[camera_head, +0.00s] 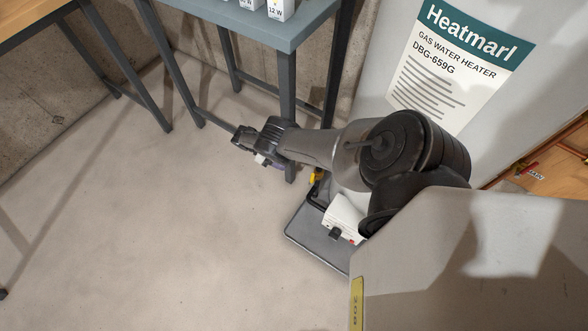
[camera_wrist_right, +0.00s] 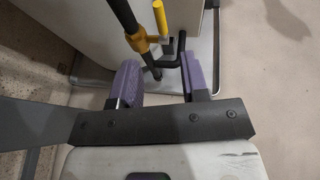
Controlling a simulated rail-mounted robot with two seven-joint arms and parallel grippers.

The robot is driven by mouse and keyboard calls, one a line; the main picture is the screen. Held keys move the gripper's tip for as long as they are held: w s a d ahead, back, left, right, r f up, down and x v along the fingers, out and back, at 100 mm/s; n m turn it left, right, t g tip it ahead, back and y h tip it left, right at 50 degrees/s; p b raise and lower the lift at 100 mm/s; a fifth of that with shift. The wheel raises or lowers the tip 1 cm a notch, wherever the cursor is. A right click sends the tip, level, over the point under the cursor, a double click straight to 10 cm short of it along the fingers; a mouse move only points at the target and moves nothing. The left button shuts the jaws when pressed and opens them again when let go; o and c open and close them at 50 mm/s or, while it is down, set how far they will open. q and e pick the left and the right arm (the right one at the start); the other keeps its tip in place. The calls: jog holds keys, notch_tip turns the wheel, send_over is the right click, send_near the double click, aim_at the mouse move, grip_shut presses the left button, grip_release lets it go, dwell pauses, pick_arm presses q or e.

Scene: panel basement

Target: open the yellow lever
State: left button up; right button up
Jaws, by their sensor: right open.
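The yellow lever (camera_wrist_right: 160,18) stands up from a dark pipe with a yellow valve body (camera_wrist_right: 138,41) in the right wrist view. In the head view a small yellow part of the valve (camera_head: 316,176) shows beneath my right arm, mostly hidden. My right gripper (camera_wrist_right: 160,80) is open, with its two purple fingers apart and nothing clamped between them. The lever and pipe lie beyond the fingertips, with the bent black pipe near the right finger; I cannot tell whether they touch. In the head view the right gripper (camera_head: 276,163) is partly hidden by its wrist. My left gripper is not in view.
The large water heater (camera_head: 385,75) stands at the upper right with a label. A grey floor tray (camera_head: 308,238) and a white box (camera_head: 345,215) lie under my right arm. A blue-grey table (camera_head: 255,22) stands behind. The floor at left is clear.

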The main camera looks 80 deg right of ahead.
jog(key=b+v, duration=0.1)
jog(key=v, duration=0.2)
jog(key=shift+w+r, duration=0.15)
jog(key=shift+w, duration=0.05)
jog(key=shift+d, duration=0.1)
dwell(0.6)
